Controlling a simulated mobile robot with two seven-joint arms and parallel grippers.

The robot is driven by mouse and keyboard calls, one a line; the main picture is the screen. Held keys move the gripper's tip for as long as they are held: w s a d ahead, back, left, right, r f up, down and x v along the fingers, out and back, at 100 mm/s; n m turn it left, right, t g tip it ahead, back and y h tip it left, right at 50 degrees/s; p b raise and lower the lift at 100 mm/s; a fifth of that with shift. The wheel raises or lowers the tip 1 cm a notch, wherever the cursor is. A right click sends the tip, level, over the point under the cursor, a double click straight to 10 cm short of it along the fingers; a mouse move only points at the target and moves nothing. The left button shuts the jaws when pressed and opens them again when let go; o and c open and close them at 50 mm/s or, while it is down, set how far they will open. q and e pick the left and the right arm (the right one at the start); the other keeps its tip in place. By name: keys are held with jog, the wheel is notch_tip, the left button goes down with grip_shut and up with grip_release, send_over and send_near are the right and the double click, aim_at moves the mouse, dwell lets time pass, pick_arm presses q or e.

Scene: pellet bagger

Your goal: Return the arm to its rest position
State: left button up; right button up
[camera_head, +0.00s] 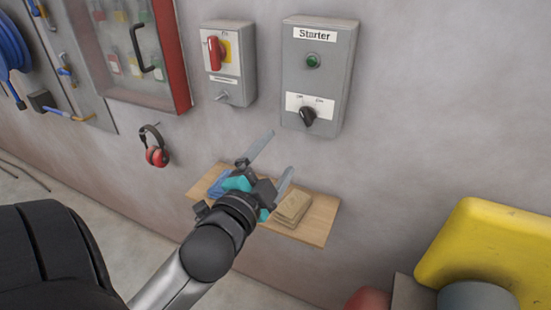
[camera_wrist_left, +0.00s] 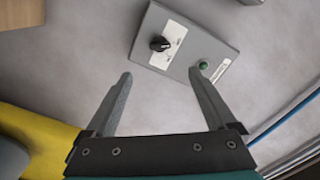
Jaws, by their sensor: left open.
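My left gripper (camera_head: 272,163) reaches up from the lower left in the head view, in front of the small wooden shelf. Its two fingers are spread apart with nothing between them. It also shows in the left wrist view (camera_wrist_left: 163,85), open and empty. The grey Starter box (camera_head: 318,75) is on the wall above and to the right of the gripper, with a green button (camera_head: 313,61) and a black selector knob (camera_head: 308,116). The Starter box also shows beyond the fingers in the left wrist view (camera_wrist_left: 190,38). My right gripper is not in view.
A wooden shelf (camera_head: 318,218) with tan folded items (camera_head: 292,207) is partly hidden behind my left gripper. Red earmuffs (camera_head: 156,155) hang at left. A grey box with a red switch (camera_head: 215,53) is above. A yellow machine part (camera_head: 485,245) stands at lower right.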

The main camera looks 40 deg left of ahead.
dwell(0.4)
pick_arm(q)
notch_tip(320, 180, down, 33)
jog(key=s+d+n+g+h+b, duration=0.1)
jog(key=n+g+h+b, duration=0.15)
jog(key=g+b, duration=0.3)
jog(key=s+d+f+n+g+b, duration=0.1)
jog(key=s+f+g, duration=0.15)
jog(key=f, duration=0.45)
jog(key=s+d+f+g, duration=0.1)
jog(key=s+d+f, duration=0.1)
jog(key=s+f, duration=0.3)
jog(key=s+d+f+n+g+b, duration=0.1)
jog(key=s+f, duration=0.1)
jog(key=f, duration=0.6)
jog(key=s+d+f+n+g+b, duration=0.1)
jog(key=s+d+f+g+b, duration=0.1)
jog(key=s+f, duration=0.6)
jog(key=s+d+f+n+g+h+b, duration=0.1)
jog(key=s+f+g, duration=0.3)
jog(key=s+f, duration=0.4)
jog(key=s+d, duration=0.1)
jog(key=s, duration=0.6)
jog(key=shift+d+f+g+b, duration=0.15)
jog(key=shift+d+g+b, duration=0.05)
jog(key=shift+g+b, duration=0.15)
